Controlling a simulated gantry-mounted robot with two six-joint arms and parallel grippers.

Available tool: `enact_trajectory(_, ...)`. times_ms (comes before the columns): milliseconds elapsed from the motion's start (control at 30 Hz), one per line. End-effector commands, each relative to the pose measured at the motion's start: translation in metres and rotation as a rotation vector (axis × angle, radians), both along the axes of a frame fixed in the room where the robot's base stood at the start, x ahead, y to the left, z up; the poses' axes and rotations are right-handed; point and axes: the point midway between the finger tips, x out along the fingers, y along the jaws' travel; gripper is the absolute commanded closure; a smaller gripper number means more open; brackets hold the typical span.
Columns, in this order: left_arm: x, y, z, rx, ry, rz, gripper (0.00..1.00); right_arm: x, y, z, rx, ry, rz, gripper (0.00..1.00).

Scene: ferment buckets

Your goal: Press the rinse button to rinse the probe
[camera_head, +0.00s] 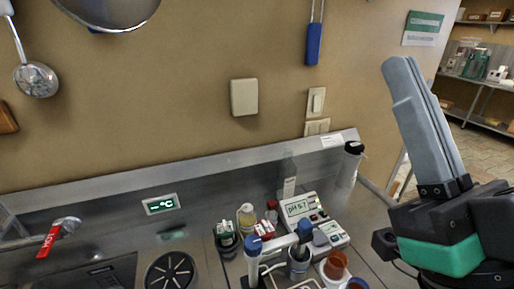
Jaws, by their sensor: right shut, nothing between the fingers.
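My right gripper (401,68) is raised on the right, in front of the wall, its grey fingers shut together and pointing up. It is above and to the right of the bench equipment and touches nothing. A white pH meter (299,208) on the bench shows a green display that seems to read pH 5.7. A blue-capped upright piece (254,248), perhaps the probe or its stand, is in front to its left. Another blue-topped piece (304,231) stands over a dark cup. I cannot tell which small part is the rinse button. My left gripper is out of view.
Small bottles (246,216) and an amber cup (336,265) crowd the bench around the meter. A black-capped white bottle (348,166) stands at the back right. A red-handled tap (48,240) is at left. Utensils hang on the wall.

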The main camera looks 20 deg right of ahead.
Motion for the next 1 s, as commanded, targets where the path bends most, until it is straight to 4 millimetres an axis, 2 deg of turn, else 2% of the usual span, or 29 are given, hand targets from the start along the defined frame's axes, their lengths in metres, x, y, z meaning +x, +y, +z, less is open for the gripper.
enact_trajectory(33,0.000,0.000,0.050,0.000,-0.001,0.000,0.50,0.000,0.000,0.050,0.000,-0.001,0.000,1.00)
enact_trajectory(100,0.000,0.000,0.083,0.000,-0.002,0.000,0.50,0.000,0.000,0.083,0.000,-0.002,0.000,1.00)
enact_trajectory(200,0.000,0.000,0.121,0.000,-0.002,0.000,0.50,0.000,0.000,0.121,0.000,-0.002,0.000,1.00)
enact_trajectory(267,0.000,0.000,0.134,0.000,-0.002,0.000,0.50,0.000,0.000,0.134,0.000,-0.002,0.000,1.00)
enact_trajectory(333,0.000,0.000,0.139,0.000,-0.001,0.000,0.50,0.000,0.000,0.139,0.000,-0.001,0.000,1.00)
enact_trajectory(500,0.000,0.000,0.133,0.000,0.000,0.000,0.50,0.000,0.000,0.133,0.000,0.000,0.000,1.00)
enact_trajectory(1000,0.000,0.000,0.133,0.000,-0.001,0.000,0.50,0.000,0.000,0.133,0.000,-0.001,0.000,1.00)
